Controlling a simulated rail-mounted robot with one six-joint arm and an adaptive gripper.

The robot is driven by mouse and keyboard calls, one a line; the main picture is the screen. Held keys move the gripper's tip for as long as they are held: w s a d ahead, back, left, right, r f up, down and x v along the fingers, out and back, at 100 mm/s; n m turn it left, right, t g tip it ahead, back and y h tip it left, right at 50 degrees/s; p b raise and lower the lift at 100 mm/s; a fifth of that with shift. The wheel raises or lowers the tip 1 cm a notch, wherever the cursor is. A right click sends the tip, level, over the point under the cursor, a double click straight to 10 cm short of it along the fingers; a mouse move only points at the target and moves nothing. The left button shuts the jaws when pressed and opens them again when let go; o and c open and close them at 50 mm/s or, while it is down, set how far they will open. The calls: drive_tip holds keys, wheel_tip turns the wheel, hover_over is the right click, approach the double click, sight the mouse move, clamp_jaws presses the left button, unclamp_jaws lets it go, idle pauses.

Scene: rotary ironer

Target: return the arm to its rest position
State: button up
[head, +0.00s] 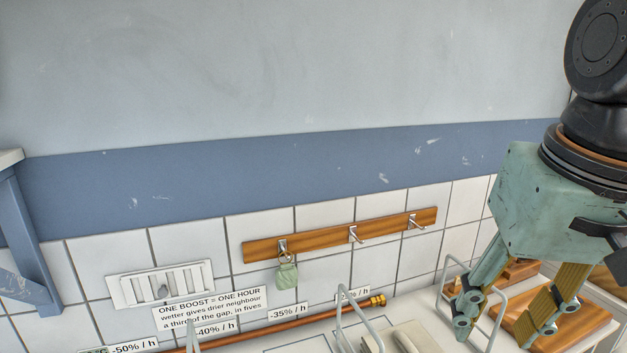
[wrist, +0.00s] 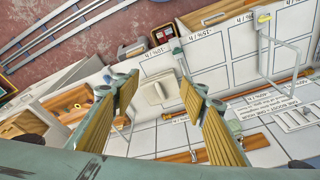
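My gripper (head: 500,328) is at the right of the head view, pointing down, with its two yellow-padded fingers spread apart. It is above the right part of a white worktop, beside a wire loop (head: 449,270) and a wooden block (head: 575,318). In the wrist view my gripper (wrist: 158,84) also shows open, with clear space between the fingers. Nothing is held. A pale block (wrist: 157,94) shows beyond the gap between the fingertips. No marker of the rest position shows.
A wooden hook rail (head: 330,236) on the tiled wall carries a green padlock-like item (head: 287,274). A copper pipe (head: 290,329) runs below, near labels and wire loops. A slotted white panel (head: 160,284) and blue bracket (head: 25,240) are left. The upper wall is clear.

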drive_tip(key=s+a+f+n+t, duration=0.1)
drive_tip(key=s+a+n, duration=0.1)
drive_tip(key=s, duration=0.5)
drive_tip(key=shift+a+f+b, duration=0.25)
drive_tip(key=shift+a+b, duration=0.05)
drive_tip(key=shift+b, duration=0.15)
drive_tip(key=shift+c, duration=0.3)
idle(0.7)
